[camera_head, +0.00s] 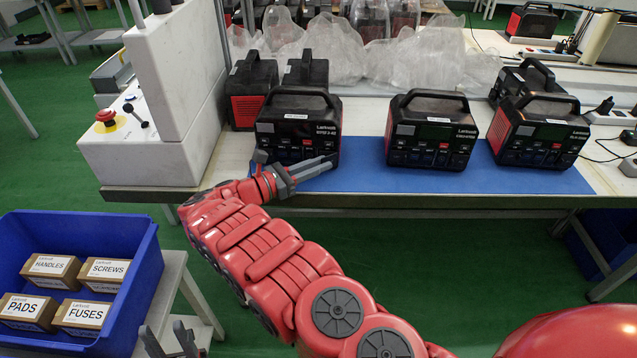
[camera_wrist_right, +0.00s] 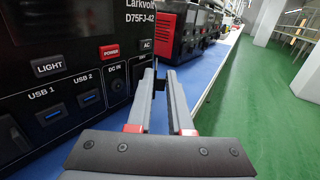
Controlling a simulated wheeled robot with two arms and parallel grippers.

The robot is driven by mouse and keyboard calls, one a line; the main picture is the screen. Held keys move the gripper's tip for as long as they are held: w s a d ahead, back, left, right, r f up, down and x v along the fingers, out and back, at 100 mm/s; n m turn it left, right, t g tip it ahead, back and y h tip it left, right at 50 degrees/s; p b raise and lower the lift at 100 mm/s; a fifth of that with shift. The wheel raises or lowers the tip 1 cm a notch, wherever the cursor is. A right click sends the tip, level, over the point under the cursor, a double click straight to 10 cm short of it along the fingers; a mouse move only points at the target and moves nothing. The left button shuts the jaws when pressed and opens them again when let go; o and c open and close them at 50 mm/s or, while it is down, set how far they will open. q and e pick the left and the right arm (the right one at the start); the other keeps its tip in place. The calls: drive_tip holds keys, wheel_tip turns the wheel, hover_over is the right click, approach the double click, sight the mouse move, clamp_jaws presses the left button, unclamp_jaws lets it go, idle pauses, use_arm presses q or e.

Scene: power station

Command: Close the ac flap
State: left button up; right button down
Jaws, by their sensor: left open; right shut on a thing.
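The black and red power station (camera_head: 298,118) at the left of the front row stands on the blue mat. In the right wrist view its front panel (camera_wrist_right: 62,62) shows USB, LIGHT, POWER and DC IN markings, with the AC label (camera_wrist_right: 146,45) at its right. My right gripper (camera_head: 318,166) is at the lower right of this front; in the right wrist view its fingertips (camera_wrist_right: 163,80) are close together on a small dark piece, the ac flap (camera_wrist_right: 160,82), just below the AC label. The flap's hinge is hidden. My left gripper (camera_head: 172,342) is open and empty at the bottom left.
Two more power stations (camera_head: 432,130) (camera_head: 541,132) stand to the right on the blue mat (camera_head: 365,181). A white machine with a red button (camera_head: 105,116) is at the left. A blue bin (camera_head: 141,262) holds several boxes. Clear plastic bags (camera_head: 335,50) lie behind.

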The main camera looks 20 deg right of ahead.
drive_tip(key=shift+w+f+m+g+b, duration=0.25)
drive_tip(key=shift+g+b, duration=0.2)
drive_tip(key=shift+b, duration=1.5)
drive_tip(key=shift+f+m+g+b, duration=0.15)
drive_tip(key=shift+m+g+b, duration=0.25)
drive_tip(key=shift+b, duration=1.5)
drive_tip(key=shift+r+g+b, duration=0.25)
drive_tip(key=shift+r+b, duration=0.05)
drive_tip(key=shift+b, duration=0.3)
drive_tip(key=c, duration=0.9)
unclamp_jaws()
drive_tip(key=shift+r, duration=0.1)
